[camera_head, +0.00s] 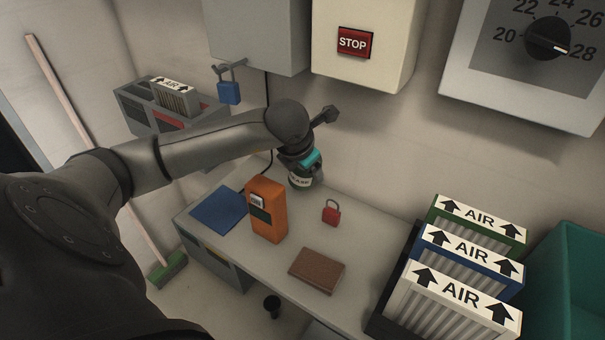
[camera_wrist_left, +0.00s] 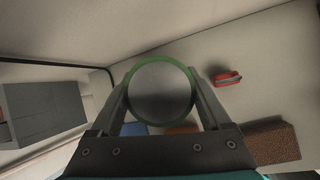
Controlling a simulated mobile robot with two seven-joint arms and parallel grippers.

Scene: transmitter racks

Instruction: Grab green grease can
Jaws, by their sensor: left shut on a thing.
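The green grease can (camera_head: 300,182) stands near the back of the grey table, mostly hidden under my left gripper; part of its white label shows. In the left wrist view its round grey top with a green rim (camera_wrist_left: 161,93) lies between the two fingers. My left gripper (camera_head: 303,165) comes down on the can from above and is shut on it. I cannot tell whether the can still touches the table. My right gripper is in neither view.
Several AIR filters (camera_head: 465,255) stand at the right. Wall boxes (camera_head: 365,45) hang above.

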